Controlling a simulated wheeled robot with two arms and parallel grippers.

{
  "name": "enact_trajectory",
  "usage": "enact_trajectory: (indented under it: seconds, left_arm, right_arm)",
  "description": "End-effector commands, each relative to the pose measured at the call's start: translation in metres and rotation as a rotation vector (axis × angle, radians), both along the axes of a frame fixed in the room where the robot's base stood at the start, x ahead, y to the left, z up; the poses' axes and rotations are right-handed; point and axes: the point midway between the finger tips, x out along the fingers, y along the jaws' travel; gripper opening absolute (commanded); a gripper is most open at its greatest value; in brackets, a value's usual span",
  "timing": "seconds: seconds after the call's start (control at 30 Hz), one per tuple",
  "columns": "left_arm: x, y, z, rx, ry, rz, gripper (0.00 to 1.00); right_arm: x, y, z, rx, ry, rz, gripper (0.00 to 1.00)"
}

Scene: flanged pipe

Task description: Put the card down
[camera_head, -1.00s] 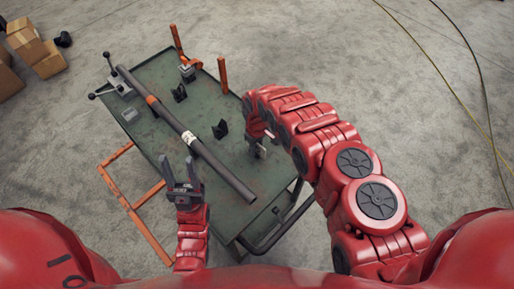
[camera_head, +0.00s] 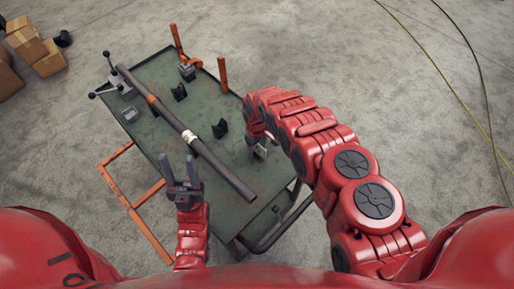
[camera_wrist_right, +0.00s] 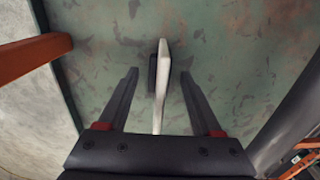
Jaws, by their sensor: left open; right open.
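The card (camera_wrist_right: 163,80) is a thin white piece seen nearly edge-on in the right wrist view, with a dark patch along its left side. It lies between the two spread fingers of my right gripper (camera_wrist_right: 160,100), with a gap on each side. In the head view the right gripper (camera_head: 262,149) is low over the right part of the green table (camera_head: 235,165), and the card is a small pale spot that is hard to make out there. My left gripper (camera_head: 182,172) is open and empty at the table's near left edge, left of the pipe.
A long dark pipe (camera_head: 222,168) with an orange band and a white label crosses the table. Small black brackets (camera_head: 220,129) stand on it. A clamp (camera_head: 118,85) is at the far left corner, and orange posts (camera_head: 223,75) rise at the far edge.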

Motion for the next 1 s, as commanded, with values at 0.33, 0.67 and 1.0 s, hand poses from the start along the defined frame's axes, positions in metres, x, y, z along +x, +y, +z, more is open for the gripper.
enact_trajectory:
  seconds: [0.33,0.67,1.0]
  left_arm:
    - [0.0,0.0,-0.009,0.0,0.0,0.0,0.5]
    - [0.0,0.0,-0.021,0.0,0.0,0.0,0.5]
    - [0.0,0.0,-0.014,0.0,0.0,0.0,0.5]
  right_arm:
    - [0.002,0.0,0.037,0.001,-0.005,0.0,0.66]
    - [0.002,0.0,0.089,0.0,-0.004,0.0,0.66]
    - [0.001,0.001,0.121,0.001,-0.002,0.001,0.66]
